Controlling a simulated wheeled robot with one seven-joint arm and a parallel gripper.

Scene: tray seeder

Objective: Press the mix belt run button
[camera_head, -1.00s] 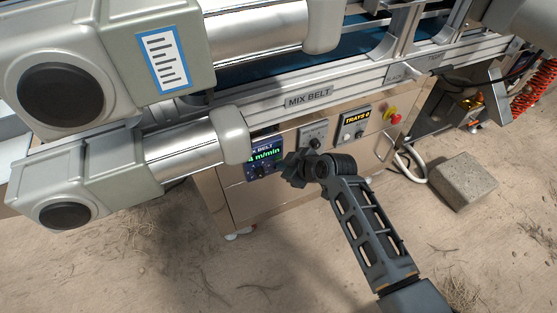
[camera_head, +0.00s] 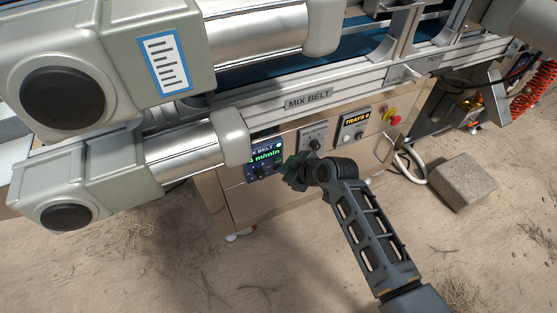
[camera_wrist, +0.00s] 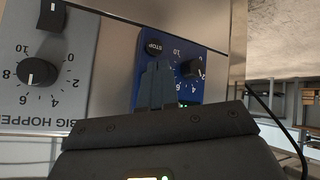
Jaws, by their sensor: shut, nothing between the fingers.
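The blue mix belt control panel (camera_head: 264,157) is on the front of the machine under the MIX BELT sign, with a lit green m/min readout. In the wrist view the panel (camera_wrist: 208,30) appears upside down, with a dark STOP button (camera_wrist: 154,47) and a black dial (camera_wrist: 191,68). My gripper (camera_head: 290,168) is at the right side of this panel in the head view. In the wrist view its shut, empty fingers (camera_wrist: 156,68) lie over the panel, just below STOP in the picture. No run button can be made out; the fingers and gripper body hide part of the panel. Contact cannot be told.
A grey Big Hopper panel (camera_wrist: 45,60) with a dial is beside the blue one. A yellow-lettered trays display (camera_head: 355,122) and a red emergency knob (camera_head: 394,118) are farther right. Large grey-and-silver arm links fill the upper left. A concrete block (camera_head: 462,183) lies on the ground.

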